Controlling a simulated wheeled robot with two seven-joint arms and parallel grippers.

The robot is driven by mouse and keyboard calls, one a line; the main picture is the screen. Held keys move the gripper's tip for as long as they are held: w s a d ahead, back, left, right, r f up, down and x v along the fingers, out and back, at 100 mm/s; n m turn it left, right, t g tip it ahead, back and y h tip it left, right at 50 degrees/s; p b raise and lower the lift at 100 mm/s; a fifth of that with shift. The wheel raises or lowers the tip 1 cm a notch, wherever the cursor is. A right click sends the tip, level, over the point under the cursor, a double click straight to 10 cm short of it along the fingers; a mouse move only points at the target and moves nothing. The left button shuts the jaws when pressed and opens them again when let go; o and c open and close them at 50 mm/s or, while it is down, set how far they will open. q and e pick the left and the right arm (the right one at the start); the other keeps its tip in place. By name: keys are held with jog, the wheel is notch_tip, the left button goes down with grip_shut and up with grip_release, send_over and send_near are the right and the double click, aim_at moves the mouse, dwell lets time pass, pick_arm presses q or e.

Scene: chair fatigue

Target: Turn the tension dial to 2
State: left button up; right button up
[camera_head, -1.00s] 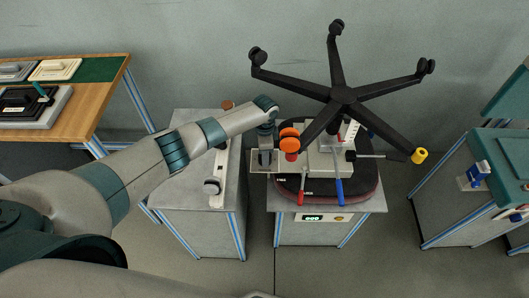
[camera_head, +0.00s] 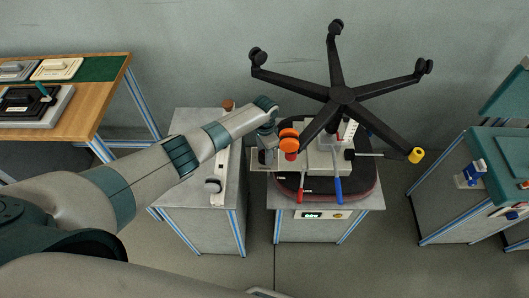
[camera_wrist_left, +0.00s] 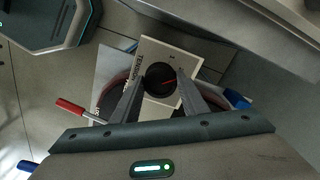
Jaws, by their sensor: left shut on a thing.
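In the head view my left gripper (camera_head: 267,156) is at the left side of the upturned chair, where the dial itself is hidden. The dial marks are too small to read surely. My right gripper is out of view.
A red lever (camera_head: 302,187) and a blue lever (camera_head: 338,188) stick out at the front. A grey cabinet (camera_head: 185,215) stands left.

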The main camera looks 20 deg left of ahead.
pick_arm(q)
jog(key=o, duration=1.1)
jog(key=shift+r, duration=0.15)
notch_tip(320, 180, up, 17)
jog(key=b, duration=0.3)
jog(key=shift+r, duration=0.1)
